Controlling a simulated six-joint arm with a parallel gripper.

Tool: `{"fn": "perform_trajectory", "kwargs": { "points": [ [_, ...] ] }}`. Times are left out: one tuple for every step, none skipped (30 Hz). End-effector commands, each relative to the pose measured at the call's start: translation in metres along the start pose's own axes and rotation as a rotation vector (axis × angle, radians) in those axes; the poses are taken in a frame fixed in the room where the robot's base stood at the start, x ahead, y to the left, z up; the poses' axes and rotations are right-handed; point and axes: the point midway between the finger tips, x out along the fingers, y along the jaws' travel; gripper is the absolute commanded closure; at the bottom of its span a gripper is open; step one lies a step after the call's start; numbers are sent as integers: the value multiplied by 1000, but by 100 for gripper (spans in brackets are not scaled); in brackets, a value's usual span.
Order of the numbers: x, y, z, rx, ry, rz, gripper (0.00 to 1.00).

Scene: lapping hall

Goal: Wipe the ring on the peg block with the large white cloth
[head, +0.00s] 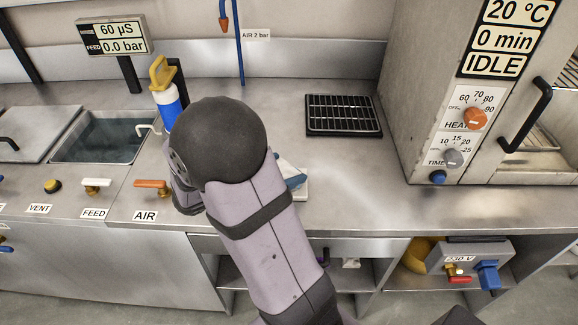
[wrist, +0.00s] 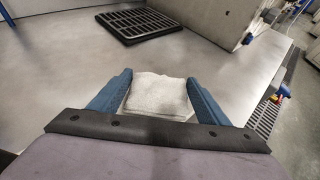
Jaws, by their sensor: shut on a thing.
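My gripper (wrist: 157,82) has its two blue fingers on either side of a white, folded-looking cloth (wrist: 158,95) and is shut on it. The cloth is low over the steel counter; I cannot tell whether it touches the surface. In the head view my arm covers most of the gripper, and only a bit of blue finger (head: 296,181) and a pale edge show to the right of the arm. I see neither the peg block nor the ring in either view; my arm may hide them.
A black grated tray (head: 343,115) lies at the back of the counter (head: 350,180). A heater cabinet (head: 425,75) stands at the right. A blue-and-white bottle (head: 167,103) and a sink (head: 103,137) are at the left.

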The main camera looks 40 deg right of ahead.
Motion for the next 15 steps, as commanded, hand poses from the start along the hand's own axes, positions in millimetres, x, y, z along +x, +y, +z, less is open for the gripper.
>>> {"fn": "perform_trajectory", "kwargs": {
  "points": [
    [6,-6,-1,3,1,-6,52],
    [8,-8,0,3,1,-5,52],
    [10,-10,1,2,0,-5,52],
    [12,-12,1,2,0,-6,52],
    [14,-15,2,2,0,-6,52],
    [16,-18,3,2,0,-7,52],
    [18,-19,4,2,0,-6,52],
    [20,-21,5,2,0,-5,52],
    [22,-23,6,3,0,-6,52],
    [24,-26,7,3,1,-6,52],
    [26,-28,7,3,1,-6,52],
    [28,-30,9,3,0,-6,52],
    [25,-27,8,1,0,-3,52],
    [23,-24,7,0,0,-1,52],
    [20,-21,6,-1,0,0,52]
  ]
}}
